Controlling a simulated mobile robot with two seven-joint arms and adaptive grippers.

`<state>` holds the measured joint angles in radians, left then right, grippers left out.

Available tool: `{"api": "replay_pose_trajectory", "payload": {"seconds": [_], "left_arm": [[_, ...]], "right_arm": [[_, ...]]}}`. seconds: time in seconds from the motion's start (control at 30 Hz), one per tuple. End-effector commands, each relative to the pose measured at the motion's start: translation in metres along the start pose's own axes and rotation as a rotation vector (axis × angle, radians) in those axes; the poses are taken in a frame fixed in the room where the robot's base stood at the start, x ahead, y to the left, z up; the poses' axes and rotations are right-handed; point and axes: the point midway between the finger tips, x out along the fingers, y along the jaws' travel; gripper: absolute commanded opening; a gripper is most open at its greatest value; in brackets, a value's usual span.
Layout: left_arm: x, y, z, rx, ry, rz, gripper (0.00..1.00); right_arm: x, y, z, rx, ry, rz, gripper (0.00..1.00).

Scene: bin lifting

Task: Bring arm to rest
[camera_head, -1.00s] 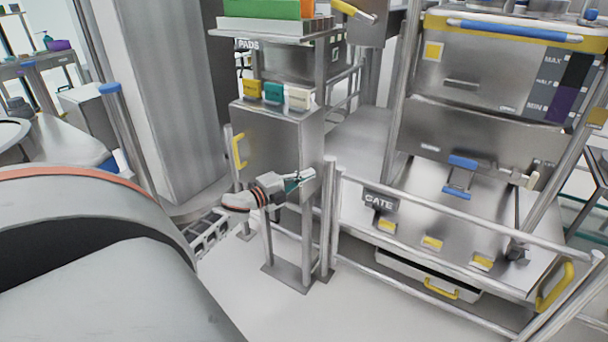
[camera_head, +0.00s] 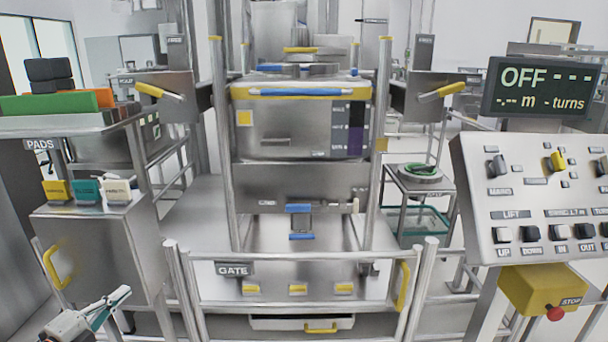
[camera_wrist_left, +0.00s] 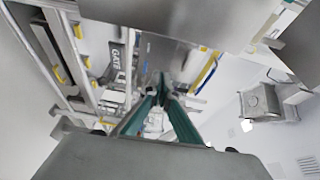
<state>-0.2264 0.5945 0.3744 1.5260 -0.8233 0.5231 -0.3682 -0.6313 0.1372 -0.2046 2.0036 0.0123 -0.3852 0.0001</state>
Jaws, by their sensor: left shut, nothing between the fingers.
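My left gripper (camera_head: 118,300) is at the lower left of the head view, in front of the PADS cabinet (camera_head: 100,245). Its green-and-grey fingers are together, with nothing between them. In the left wrist view the two green fingers (camera_wrist_left: 163,92) converge to a point, and nothing is held. My right gripper is in neither view.
A low rail fence with a GATE sign (camera_head: 234,269) crosses the front. Behind it stands the steel bin (camera_head: 290,135) between upright posts. A control panel (camera_head: 540,200) with a yellow stop box (camera_head: 535,288) stands at the right.

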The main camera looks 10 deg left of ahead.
Motion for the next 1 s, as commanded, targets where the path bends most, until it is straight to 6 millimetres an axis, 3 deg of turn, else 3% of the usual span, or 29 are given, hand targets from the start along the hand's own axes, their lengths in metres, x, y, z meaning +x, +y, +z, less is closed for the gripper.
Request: {"api": "replay_pose_trajectory", "payload": {"seconds": [0.17, 0.4, 0.53, 0.7, 0.8, 0.9, 1.0], "left_arm": [[-0.012, 0.045, -0.053, -0.189, -0.031, 0.047, 0.00], [-0.059, 0.133, -0.182, -0.651, -0.142, 0.208, 0.00], [-0.092, 0.168, -0.258, -0.889, -0.207, 0.322, 0.00], [-0.134, 0.192, -0.348, -1.147, -0.281, 0.470, 0.00], [-0.151, 0.196, -0.386, -1.248, -0.308, 0.535, 0.00], [-0.162, 0.198, -0.408, -1.304, -0.325, 0.576, 0.00], [-0.167, 0.199, -0.418, -1.331, -0.331, 0.594, 0.00]], "right_arm": [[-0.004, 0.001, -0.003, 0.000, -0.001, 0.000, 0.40], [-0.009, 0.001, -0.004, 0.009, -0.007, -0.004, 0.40], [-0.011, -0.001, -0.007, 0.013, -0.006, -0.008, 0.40], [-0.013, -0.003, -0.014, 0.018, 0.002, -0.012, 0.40], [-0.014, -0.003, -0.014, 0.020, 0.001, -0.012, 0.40], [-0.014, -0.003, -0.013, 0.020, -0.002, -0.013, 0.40], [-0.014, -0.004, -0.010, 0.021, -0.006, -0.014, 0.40]]}}
